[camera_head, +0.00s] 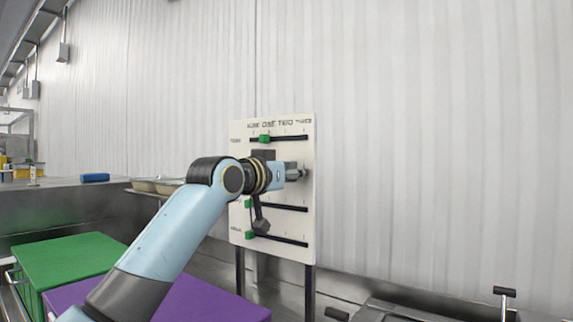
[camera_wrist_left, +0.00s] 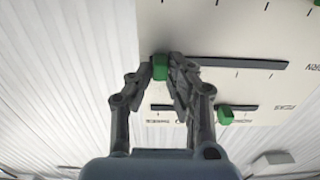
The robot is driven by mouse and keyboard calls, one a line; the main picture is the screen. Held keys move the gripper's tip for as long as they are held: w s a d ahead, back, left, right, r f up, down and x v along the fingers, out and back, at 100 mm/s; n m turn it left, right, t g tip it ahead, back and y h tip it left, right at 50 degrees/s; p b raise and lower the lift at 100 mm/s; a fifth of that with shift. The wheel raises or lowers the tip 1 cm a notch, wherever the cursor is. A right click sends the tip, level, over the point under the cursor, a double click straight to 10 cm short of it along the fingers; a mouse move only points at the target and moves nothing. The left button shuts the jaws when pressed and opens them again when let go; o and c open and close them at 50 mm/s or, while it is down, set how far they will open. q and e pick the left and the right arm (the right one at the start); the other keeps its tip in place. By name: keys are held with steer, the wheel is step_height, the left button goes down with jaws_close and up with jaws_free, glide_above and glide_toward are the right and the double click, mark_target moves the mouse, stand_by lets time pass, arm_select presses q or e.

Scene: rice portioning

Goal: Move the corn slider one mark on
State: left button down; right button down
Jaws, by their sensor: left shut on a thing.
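The corn slider (camera_wrist_left: 160,67) is a green block in the wrist view, at the end of its dark slot (camera_wrist_left: 240,65) away from the corn label (camera_wrist_left: 315,68). My left gripper (camera_wrist_left: 161,66) is shut on it, one finger on each side. In the head view my left gripper (camera_head: 300,173) is at the right part of the white slider board (camera_head: 275,222), between the top and third slots. My wrist hides most of the corn row and the slider there. My right gripper is not in view.
The top slider (camera_head: 264,139) and two lower green sliders (camera_head: 248,204) (camera_head: 250,235) sit at the left of their slots. The peas slider also shows in the wrist view (camera_wrist_left: 225,115). A green box (camera_head: 65,262) and a purple box (camera_head: 205,300) stand below left.

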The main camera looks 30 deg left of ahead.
arm_select(q)
steer(key=shift+f, duration=0.1)
steer(key=c, duration=1.3)
jaws_free()
steer(key=shift+d, duration=0.3)
steer(key=shift+a, duration=0.1)
steer(key=s, duration=0.4)
steer(key=s+a, duration=0.1)
steer(key=s, duration=0.7)
steer(key=shift+a, duration=0.3)
